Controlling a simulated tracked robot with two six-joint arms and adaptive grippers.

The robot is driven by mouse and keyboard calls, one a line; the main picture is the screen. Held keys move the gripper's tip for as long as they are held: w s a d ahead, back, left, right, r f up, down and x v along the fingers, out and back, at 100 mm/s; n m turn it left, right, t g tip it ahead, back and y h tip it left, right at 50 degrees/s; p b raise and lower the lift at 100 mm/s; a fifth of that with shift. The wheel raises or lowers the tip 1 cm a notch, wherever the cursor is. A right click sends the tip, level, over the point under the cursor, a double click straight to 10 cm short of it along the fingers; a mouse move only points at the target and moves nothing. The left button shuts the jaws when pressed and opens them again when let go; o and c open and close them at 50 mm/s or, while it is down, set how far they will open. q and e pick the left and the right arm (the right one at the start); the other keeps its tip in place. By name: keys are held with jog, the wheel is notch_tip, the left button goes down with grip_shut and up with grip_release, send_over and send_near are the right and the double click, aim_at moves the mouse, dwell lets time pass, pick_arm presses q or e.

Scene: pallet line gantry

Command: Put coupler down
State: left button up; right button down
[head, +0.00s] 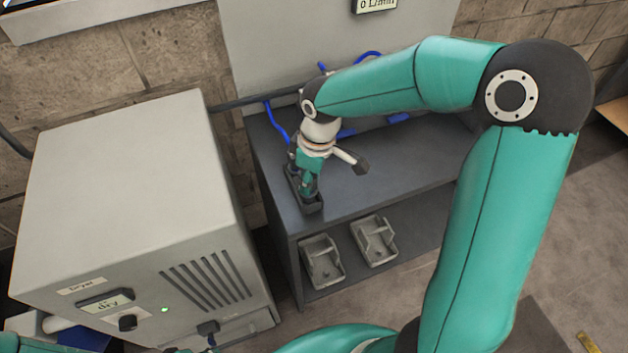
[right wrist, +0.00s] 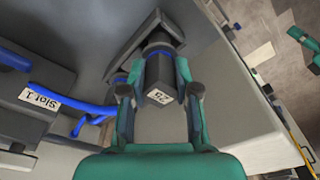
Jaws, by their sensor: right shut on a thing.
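My right gripper (head: 309,190) is over the left end of the dark bench top, pointing down. In the right wrist view its fingers (right wrist: 160,92) are shut on the coupler (right wrist: 159,72), a dark block with a blue ring and a label reading "25". The coupler's far end is at a dark open-topped holder (right wrist: 125,52), which also shows on the bench in the head view (head: 313,206). I cannot tell whether the coupler rests in it. My left gripper is not clearly seen.
The dark bench (head: 390,170) is mostly clear to the right of my gripper. Two grey trays (head: 322,262) (head: 374,241) sit on its lower shelf. A grey dryer cabinet (head: 130,190) stands at left.

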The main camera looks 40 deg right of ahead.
aim_at(316, 191)
jog(key=shift+f, duration=1)
jog(key=shift+f, duration=0.15)
jog(key=c, duration=0.9)
grip_release()
jog(key=shift+o, duration=0.2)
notch_tip(316, 191, up, 12)
jog(key=s, duration=0.1)
jog(key=shift+d, duration=0.4)
jog(key=shift+s, duration=0.1)
